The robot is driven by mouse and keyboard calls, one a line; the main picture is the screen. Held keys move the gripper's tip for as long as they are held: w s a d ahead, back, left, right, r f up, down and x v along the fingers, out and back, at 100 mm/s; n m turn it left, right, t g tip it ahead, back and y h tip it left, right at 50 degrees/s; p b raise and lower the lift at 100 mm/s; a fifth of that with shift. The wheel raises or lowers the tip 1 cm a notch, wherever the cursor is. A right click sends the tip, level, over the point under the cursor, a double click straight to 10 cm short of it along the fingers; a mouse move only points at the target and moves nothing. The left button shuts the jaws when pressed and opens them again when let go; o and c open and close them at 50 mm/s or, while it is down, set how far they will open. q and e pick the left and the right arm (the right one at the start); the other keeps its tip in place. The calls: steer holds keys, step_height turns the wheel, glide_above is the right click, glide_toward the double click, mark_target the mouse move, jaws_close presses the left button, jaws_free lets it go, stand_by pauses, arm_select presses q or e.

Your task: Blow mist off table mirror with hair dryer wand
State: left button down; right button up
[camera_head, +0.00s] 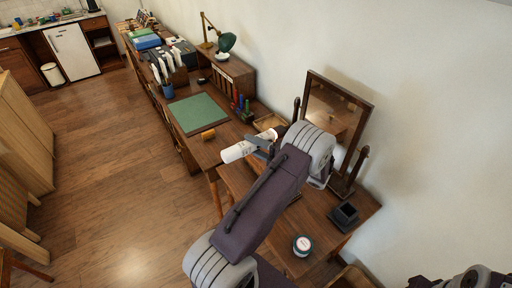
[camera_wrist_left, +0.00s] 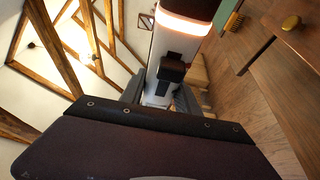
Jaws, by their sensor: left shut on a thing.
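The left gripper (camera_head: 262,146) is shut on the hair dryer wand (camera_head: 238,151), a white cylinder held above the near end of the desk. The wand's pale end points left in the head view, away from the mirror. In the left wrist view the wand (camera_wrist_left: 165,45) shows a white body and a bright glowing ring near its dark upper part. My right gripper is out of view.
The mirror's table (camera_head: 318,228) holds a round jar (camera_head: 302,245) and a small dark box (camera_head: 344,215). The desk to the left carries a green mat (camera_head: 198,113), a green lamp (camera_head: 226,42) and several files. Open floor (camera_head: 110,170) lies left.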

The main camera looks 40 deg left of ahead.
arm_select(q)
steer(key=shift+a, duration=0.35)
steer(key=s+d+f+b, duration=0.1)
steer(key=d+f+b, duration=0.1)
steer(key=d+f, duration=0.3)
steer(key=shift+s+f, duration=0.15)
steer(key=shift+f, duration=0.3)
stand_by(0.4)
steer(key=shift+s+d+p, duration=0.1)
steer(key=shift+s+d, duration=0.15)
steer(key=shift+d, duration=0.55)
steer(key=shift+s+d+p, duration=0.1)
steer(key=shift+s+d, duration=0.1)
steer(key=shift+d, duration=0.6)
steer(key=shift+s+d+p, duration=0.1)
steer(key=shift+s+d, duration=0.15)
steer(key=shift+d, duration=0.55)
steer(key=shift+a, duration=0.1)
